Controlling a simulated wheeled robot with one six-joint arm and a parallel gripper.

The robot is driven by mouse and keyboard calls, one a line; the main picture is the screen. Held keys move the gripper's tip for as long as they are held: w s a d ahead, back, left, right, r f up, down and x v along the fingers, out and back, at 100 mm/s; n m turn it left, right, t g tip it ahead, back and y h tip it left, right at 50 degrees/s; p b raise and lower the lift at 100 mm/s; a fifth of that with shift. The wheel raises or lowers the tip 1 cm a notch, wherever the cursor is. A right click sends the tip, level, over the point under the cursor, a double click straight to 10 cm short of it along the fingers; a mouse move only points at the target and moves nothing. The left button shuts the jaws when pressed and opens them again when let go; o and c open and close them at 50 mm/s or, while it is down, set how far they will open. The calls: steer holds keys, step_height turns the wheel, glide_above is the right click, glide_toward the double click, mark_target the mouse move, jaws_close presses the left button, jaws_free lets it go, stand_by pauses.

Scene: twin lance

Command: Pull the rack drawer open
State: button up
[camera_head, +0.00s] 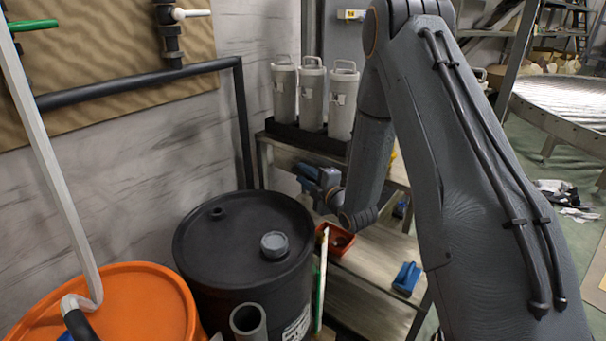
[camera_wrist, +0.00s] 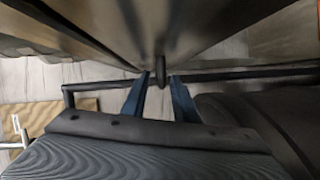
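The rack (camera_head: 380,258) stands in the middle of the head view, with wooden shelves. My gripper (camera_head: 306,179) is at the rack's left side, below its top board, with its blue fingers pointing left. In the wrist view my gripper (camera_wrist: 159,77) has its two blue fingers apart. A small dark rounded piece (camera_wrist: 160,68) shows between or just beyond the fingertips; I cannot tell whether it is the drawer's handle or whether the fingers touch it. I cannot make out the drawer front in the head view, where my arm covers part of the rack.
Several things crowd the area: a black drum (camera_head: 225,235) and an orange drum (camera_head: 130,310) at left, three grey canisters (camera_head: 312,95) on the rack top. A red bin (camera_head: 338,238) and blue scoop (camera_head: 407,278) sit on the lower shelf.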

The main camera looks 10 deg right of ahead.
steer(key=shift+w+a, duration=0.2)
steer(key=shift+w, duration=0.3)
jaws_close()
steer(key=shift+f, duration=0.1)
stand_by(1.1)
